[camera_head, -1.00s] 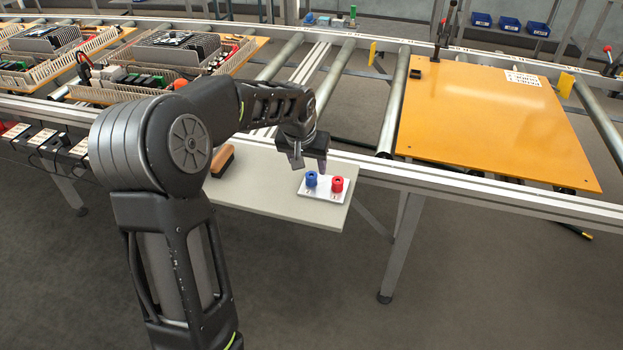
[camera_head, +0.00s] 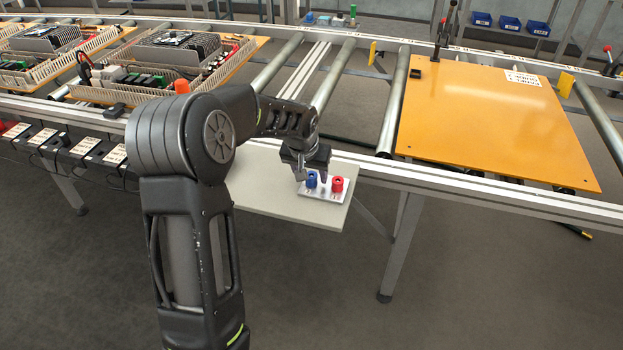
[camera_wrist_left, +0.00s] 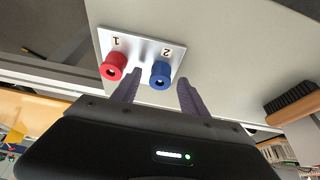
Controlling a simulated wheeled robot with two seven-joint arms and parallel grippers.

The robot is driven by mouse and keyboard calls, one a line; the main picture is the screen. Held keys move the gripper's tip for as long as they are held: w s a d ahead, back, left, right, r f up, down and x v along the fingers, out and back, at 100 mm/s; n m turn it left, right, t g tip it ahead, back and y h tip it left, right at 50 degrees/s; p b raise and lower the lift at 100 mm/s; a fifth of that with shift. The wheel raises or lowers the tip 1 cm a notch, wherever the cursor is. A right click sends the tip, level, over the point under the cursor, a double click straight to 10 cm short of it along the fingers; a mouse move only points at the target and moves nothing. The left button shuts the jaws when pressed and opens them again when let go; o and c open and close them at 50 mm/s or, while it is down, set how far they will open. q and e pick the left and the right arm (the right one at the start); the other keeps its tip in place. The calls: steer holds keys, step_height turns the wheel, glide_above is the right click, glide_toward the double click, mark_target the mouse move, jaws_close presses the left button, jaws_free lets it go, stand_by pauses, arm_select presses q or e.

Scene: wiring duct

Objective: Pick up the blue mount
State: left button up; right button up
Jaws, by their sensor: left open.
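The blue mount (camera_head: 311,180) stands beside the red mount (camera_head: 337,184) on a small white plate (camera_head: 322,196) on the grey shelf. My left gripper (camera_head: 312,182) is low at the plate in the head view, its fingers close to the blue mount. In the left wrist view the blue mount (camera_wrist_left: 160,74) stands on the plate by the mark 2, and the red mount (camera_wrist_left: 113,66) by the mark 1. There the open fingers of my left gripper (camera_wrist_left: 158,88) lie on either side of the blue mount, with gaps showing. My right gripper is not in view.
The grey shelf (camera_head: 275,196) is mostly bare around the plate. A brush (camera_wrist_left: 293,103) lies on it in the left wrist view. An orange board (camera_head: 490,115) lies on the rollers behind, with a metal rail (camera_head: 450,185) along the front.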

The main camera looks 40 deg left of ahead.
arm_select(q)
jaws_close()
stand_by(0.5)
steer(key=shift+r, duration=0.1)
step_height(320, 180, up, 10)
stand_by(0.6)
steer(key=shift+r, duration=0.1)
stand_by(0.5)
step_height(320, 180, up, 5)
steer(key=p, duration=0.5)
glide_above(311, 185)
steer(key=shift+w+a+r, duration=0.15)
steer(key=shift+w+a, duration=0.15)
steer(key=shift+w, duration=0.05)
steer(key=shift+b, duration=0.3)
